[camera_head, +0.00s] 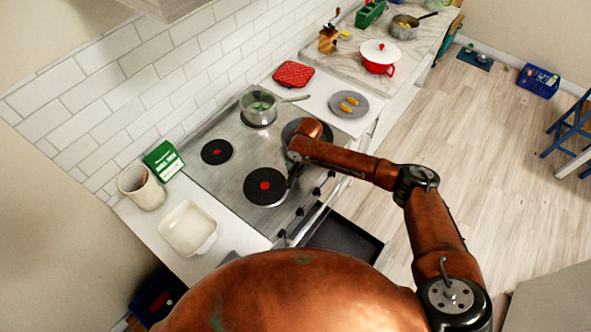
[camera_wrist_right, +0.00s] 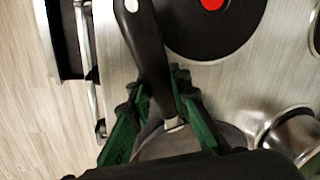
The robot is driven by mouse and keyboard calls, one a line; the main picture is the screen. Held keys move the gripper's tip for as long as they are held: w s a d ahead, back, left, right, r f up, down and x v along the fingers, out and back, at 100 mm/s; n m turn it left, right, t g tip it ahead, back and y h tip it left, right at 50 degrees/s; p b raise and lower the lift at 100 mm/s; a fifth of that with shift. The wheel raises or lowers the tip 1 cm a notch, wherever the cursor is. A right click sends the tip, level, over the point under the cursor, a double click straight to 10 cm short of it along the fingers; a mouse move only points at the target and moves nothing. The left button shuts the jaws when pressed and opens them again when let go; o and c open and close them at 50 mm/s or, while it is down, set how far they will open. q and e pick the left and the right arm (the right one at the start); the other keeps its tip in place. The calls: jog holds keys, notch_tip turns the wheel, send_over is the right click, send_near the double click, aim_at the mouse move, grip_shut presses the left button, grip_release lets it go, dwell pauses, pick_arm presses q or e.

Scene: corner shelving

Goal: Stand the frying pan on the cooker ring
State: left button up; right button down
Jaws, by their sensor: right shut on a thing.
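The frying pan is grey with a long black handle (camera_wrist_right: 150,50). In the head view its dark round body (camera_head: 291,130) shows beside my arm, at the right front of the cooker, partly hidden. In the right wrist view its body (camera_wrist_right: 190,141) is partly covered by my gripper. My right gripper (camera_wrist_right: 157,88) has its green fingers shut around the handle near the body. I cannot tell whether the pan touches the hob. The front-left cooker ring (camera_head: 265,187) is bare, black with a red centre; it also shows in the wrist view (camera_wrist_right: 211,25). My left gripper is out of view.
A steel saucepan (camera_head: 259,112) stands at the back right of the hob. The back-left ring (camera_head: 216,151) is bare. A white dish (camera_head: 188,228) and a beige jar (camera_head: 142,187) stand left. A grey plate (camera_head: 349,104) lies right. A dark open drawer (camera_head: 340,240) juts out in front.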

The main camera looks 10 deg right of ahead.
jog(key=c, duration=1.7)
grip_release()
jog(key=shift+s, duration=0.1)
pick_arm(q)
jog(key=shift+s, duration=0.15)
pick_arm(e)
jog(key=r, duration=0.4)
jog(key=d+r, duration=0.1)
jog(key=r, duration=0.3)
jog(key=s+r, duration=0.1)
jog(key=r, duration=0.3)
jog(key=shift+d, duration=0.4)
